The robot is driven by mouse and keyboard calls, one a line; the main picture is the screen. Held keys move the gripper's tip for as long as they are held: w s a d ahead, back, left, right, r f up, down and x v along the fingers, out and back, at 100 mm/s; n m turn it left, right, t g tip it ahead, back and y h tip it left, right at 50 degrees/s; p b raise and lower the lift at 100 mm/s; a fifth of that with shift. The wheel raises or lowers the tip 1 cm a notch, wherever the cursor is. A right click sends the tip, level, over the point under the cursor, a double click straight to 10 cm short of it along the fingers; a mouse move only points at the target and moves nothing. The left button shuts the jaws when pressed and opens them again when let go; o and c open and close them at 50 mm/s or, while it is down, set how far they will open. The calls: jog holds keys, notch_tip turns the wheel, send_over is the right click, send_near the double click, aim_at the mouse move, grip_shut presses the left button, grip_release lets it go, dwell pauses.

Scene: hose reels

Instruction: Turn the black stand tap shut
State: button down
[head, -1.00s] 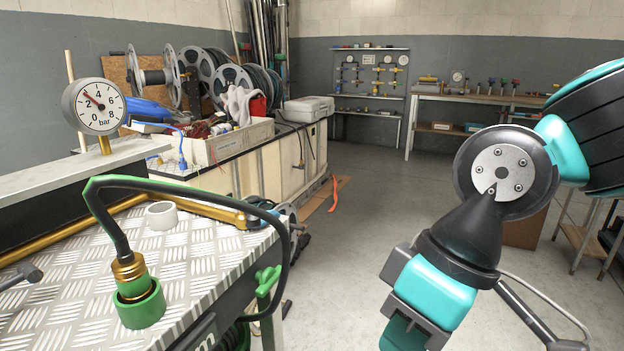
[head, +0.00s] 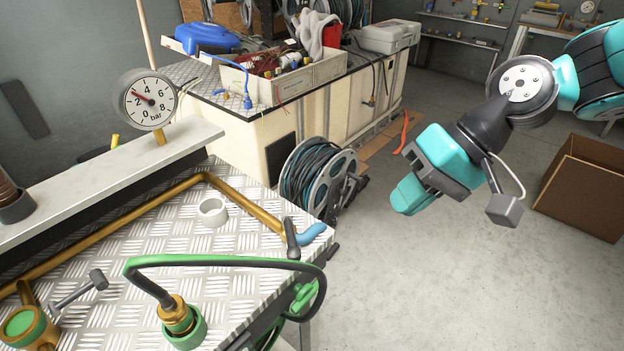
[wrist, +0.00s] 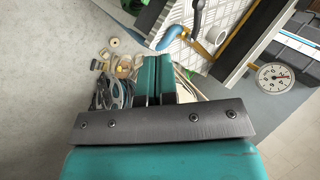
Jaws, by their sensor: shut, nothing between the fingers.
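A black tap handle (head: 291,240) stands at the right end of the brass pipe (head: 245,215), at the bench's right edge. I cannot tell how far the tap is turned. My gripper (head: 408,200) is shut and empty, over open floor to the right of the bench, well apart from the tap. Its teal fingers also show in the wrist view (wrist: 158,68).
The tread-plate bench (head: 130,245) carries a round gauge (head: 150,99), a white ring (head: 213,211), a grey T-handle (head: 80,290) and a green-black hose (head: 225,261) on a brass connector. A hose reel (head: 315,180) stands behind. A cardboard box (head: 585,190) is at right.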

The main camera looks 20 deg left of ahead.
jog(key=w+a+r+p, duration=0.1)
jog(key=w+a+p, duration=0.1)
jog(key=a, duration=0.1)
jog(key=g+p, duration=0.1)
jog(key=p, duration=0.2)
send_near(296, 245)
jog(key=w+x, duration=0.1)
jog(key=x, duration=0.6)
jog(key=shift+f, duration=0.35)
jog(key=shift+s+m, duration=0.15)
jog(key=shift+m, duration=0.15)
